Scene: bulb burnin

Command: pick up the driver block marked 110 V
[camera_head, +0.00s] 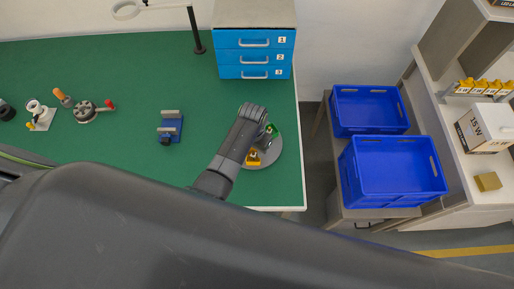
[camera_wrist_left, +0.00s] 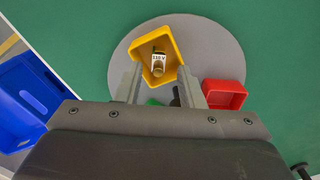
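In the left wrist view, the driver block (camera_wrist_left: 158,60) with a white "110 V" label stands in a yellow bin (camera_wrist_left: 172,36) on a round grey disc (camera_wrist_left: 220,52). My left gripper (camera_wrist_left: 160,80) is open, and its two fingers reach toward the near side of the yellow bin, one at each side. Nothing shows held between them. Whether the fingers touch the bin I cannot tell. In the head view my left arm covers much of the disc (camera_head: 273,154), and the yellow bin (camera_head: 253,161) shows beside it. My right gripper is not in view.
A red bin (camera_wrist_left: 224,94) shares the disc, with a partly hidden green item (camera_wrist_left: 153,102) nearby. A blue drawer unit (camera_head: 254,57) stands behind. Blue crates (camera_head: 400,180) stand right of the green table (camera_head: 120,170). A blue fixture (camera_head: 171,128) sits left of the arm.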

